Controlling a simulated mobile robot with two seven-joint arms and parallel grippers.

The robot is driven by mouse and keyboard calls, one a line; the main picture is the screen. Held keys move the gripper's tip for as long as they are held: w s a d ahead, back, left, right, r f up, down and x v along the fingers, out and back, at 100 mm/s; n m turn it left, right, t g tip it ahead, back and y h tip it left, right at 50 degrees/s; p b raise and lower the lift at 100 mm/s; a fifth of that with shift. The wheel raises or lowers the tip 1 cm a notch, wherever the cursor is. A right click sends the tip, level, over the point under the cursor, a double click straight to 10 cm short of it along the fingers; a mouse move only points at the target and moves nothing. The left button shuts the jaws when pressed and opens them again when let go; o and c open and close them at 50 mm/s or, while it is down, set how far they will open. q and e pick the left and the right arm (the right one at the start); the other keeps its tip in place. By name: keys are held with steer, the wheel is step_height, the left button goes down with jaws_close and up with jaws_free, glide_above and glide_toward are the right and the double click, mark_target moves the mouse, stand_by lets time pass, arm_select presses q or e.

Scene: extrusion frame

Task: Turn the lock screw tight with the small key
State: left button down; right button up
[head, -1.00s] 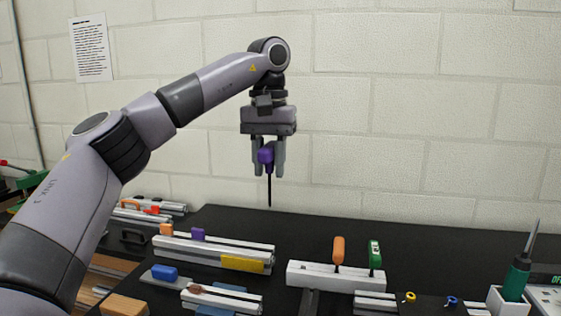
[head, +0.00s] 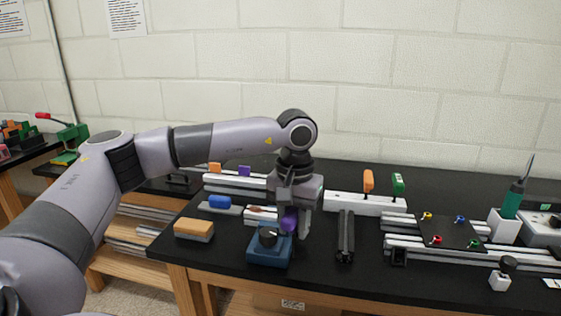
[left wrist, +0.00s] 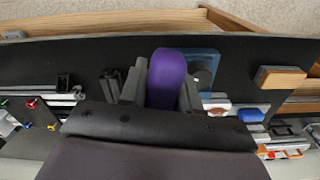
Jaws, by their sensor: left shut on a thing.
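My left gripper (head: 292,222) is shut on the purple-handled key (head: 288,220), low over the front of the bench. The purple handle fills the space between the fingers in the left wrist view (left wrist: 166,78). The key's shaft and tip are hidden. A blue block with a black round top (head: 268,250) is just beside and in front of the gripper; I cannot tell whether they touch. A dark extrusion bar (head: 345,236) lies to the right of the gripper. I cannot make out the lock screw. My right gripper is not in view.
A white rack (head: 350,205) holds orange and green handled tools behind. A dark mat (head: 450,232) with coloured small parts and silver extrusions (head: 460,256) lie right. A wooden-topped block (head: 194,229) is left. Free bench shows in front of the dark bar.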

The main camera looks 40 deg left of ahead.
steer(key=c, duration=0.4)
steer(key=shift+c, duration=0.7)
arm_select(q)
steer(key=s+d+f+m, duration=0.1)
steer(key=s+d+f, duration=0.2)
steer(key=f, duration=0.4)
steer(key=s+d+f+m, duration=0.1)
steer(key=s+d+f, duration=0.2)
steer(key=d+f, duration=0.2)
steer(key=s+d+f+m, duration=0.1)
steer(key=s+d+f, duration=0.2)
steer(key=f, duration=0.7)
steer(key=shift+d+f, duration=0.15)
steer(key=shift+d, duration=0.55)
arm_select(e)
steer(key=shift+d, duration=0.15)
